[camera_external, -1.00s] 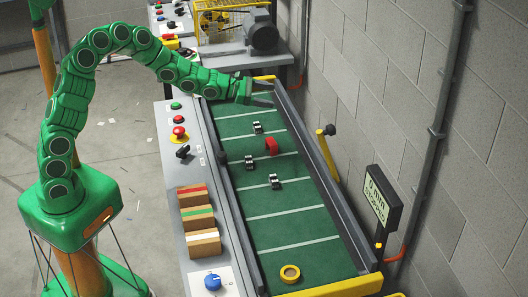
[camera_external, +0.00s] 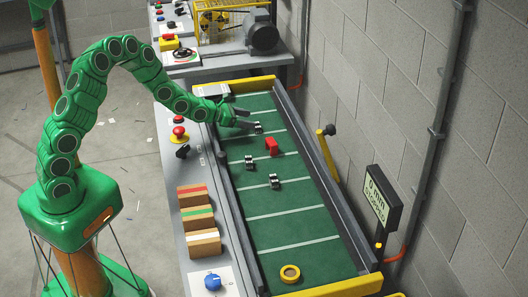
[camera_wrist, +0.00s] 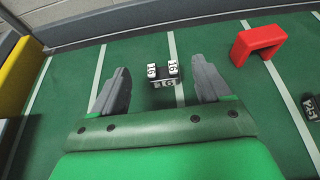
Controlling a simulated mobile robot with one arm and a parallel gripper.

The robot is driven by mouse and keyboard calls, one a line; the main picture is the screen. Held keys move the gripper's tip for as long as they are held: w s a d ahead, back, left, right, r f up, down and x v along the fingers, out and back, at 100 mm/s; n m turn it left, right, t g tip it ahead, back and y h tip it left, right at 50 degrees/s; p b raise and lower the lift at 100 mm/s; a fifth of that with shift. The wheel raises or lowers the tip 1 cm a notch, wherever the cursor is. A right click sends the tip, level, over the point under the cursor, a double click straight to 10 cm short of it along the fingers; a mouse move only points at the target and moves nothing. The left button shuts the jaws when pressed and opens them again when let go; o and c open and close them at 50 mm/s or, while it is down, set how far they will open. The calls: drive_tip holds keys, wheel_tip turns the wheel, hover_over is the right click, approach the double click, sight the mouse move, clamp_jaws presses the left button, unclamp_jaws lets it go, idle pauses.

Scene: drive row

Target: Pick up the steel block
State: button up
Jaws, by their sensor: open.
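Three small dark metal blocks with white marked faces lie on the green belt; I cannot tell which is called the steel block. The far one (camera_external: 258,128) is nearest my gripper (camera_external: 249,118). In the wrist view this dark block (camera_wrist: 164,75) reads 16 and sits between and just beyond the fingers of my gripper (camera_wrist: 159,70), which is open and empty. The second dark block (camera_external: 249,162) and the third dark block (camera_external: 274,181) lie nearer the camera. Part of one dark block (camera_wrist: 312,108) shows at the wrist view's right edge.
Dark side rails and yellow end bars (camera_external: 330,287) edge the green belt (camera_external: 283,228).

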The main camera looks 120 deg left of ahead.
sight(253, 132)
wheel_tip(253, 132, down, 2)
drive_tip(key=shift+f, duration=0.1)
drive_tip(key=shift+x, duration=2.5)
drive_tip(key=c, duration=1.2)
drive_tip(key=shift+c, duration=0.2)
wheel_tip(253, 132, up, 10)
